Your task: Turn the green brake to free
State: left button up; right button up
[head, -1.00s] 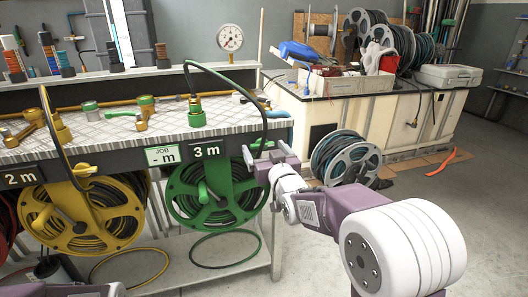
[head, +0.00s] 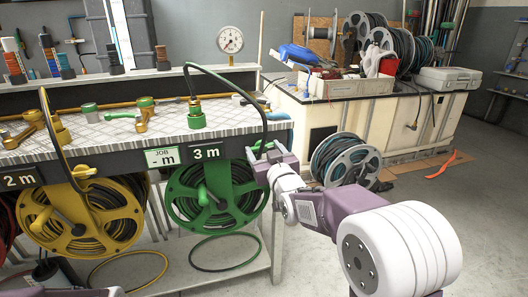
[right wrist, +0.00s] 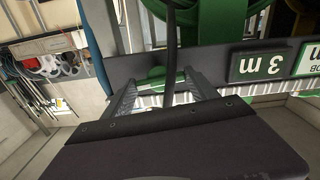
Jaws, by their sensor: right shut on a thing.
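The green hose reel (head: 212,222) hangs under the bench below the 3 m sign (head: 207,152). The brake's setting cannot be read. My left gripper is out of view.
A yellow reel (head: 82,222) with its yellow brake knob (head: 84,171) hangs to the left. The black hose (head: 250,82) arcs from a green fitting (head: 196,113) down to my right gripper. A grey reel (head: 344,160) stands on the right. Open floor lies at the far right.

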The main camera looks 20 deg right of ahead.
jog(key=n+b, duration=0.1)
jog(key=n, duration=0.3)
jog(key=shift+f, duration=0.1)
jog(key=n+b, duration=0.1)
jog(key=n, duration=0.4)
jog(key=shift+b, duration=0.35)
jog(key=n+b, duration=0.1)
jog(key=n, duration=0.3)
jog(key=shift+n+b, duration=0.65)
jog(key=shift+n, duration=1.35)
jog(key=o, duration=1.4)
jog(key=shift+c, duration=0.2)
